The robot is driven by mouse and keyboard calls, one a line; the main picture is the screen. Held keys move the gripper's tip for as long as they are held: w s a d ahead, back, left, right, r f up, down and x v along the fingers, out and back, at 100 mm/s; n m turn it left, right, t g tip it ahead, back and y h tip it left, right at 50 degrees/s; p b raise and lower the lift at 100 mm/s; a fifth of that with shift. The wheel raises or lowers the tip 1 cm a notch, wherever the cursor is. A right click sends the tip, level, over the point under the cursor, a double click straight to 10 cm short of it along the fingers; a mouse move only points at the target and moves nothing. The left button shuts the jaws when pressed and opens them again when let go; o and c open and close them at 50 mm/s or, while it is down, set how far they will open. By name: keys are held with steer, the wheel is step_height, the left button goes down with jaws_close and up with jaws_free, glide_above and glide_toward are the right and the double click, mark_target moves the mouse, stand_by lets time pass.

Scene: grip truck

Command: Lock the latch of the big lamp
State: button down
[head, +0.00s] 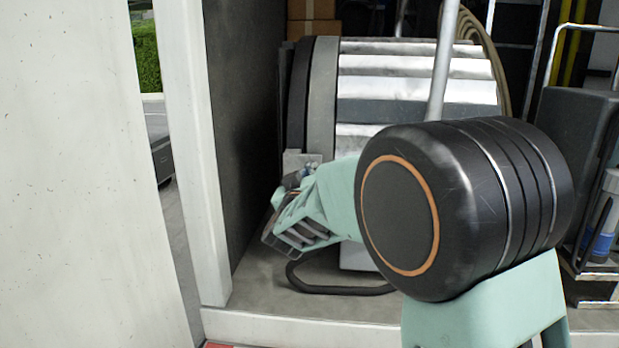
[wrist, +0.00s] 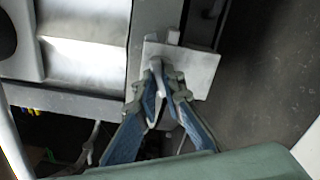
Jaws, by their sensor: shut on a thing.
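The big lamp (head: 400,62) is a large drum with silver ribs and a dark grey rim, standing inside the truck. Its silver body also shows at the upper left of the wrist view (wrist: 85,62). A pale latch plate (wrist: 203,72) sits on the lamp's side, with a small latch piece (wrist: 157,66) sticking out. My gripper (wrist: 163,88) has its blue-padded fingers closed on this latch piece, close against the plate. In the head view my gripper (head: 288,184) is at the lamp's lower left, and my arm hides part of the lamp.
A dark cable (head: 330,289) loops on the truck floor below the lamp. A pale wall post (head: 195,150) and dark side panel (head: 240,130) stand close to the left. A metal rack with dark cases (head: 575,135) is at the right.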

steer(key=shift+d+m+b, duration=0.1)
steer(key=shift+m+b, duration=1.8)
steer(key=shift+m, duration=0.6)
steer(key=shift+r, duration=0.1)
steer(key=c, duration=2)
jaws_free()
steer(key=shift+a, duration=0.25)
steer(key=shift+c, duration=0.2)
steer(key=shift+d, duration=0.15)
steer(key=s, duration=1.2)
steer(key=shift+a, duration=0.25)
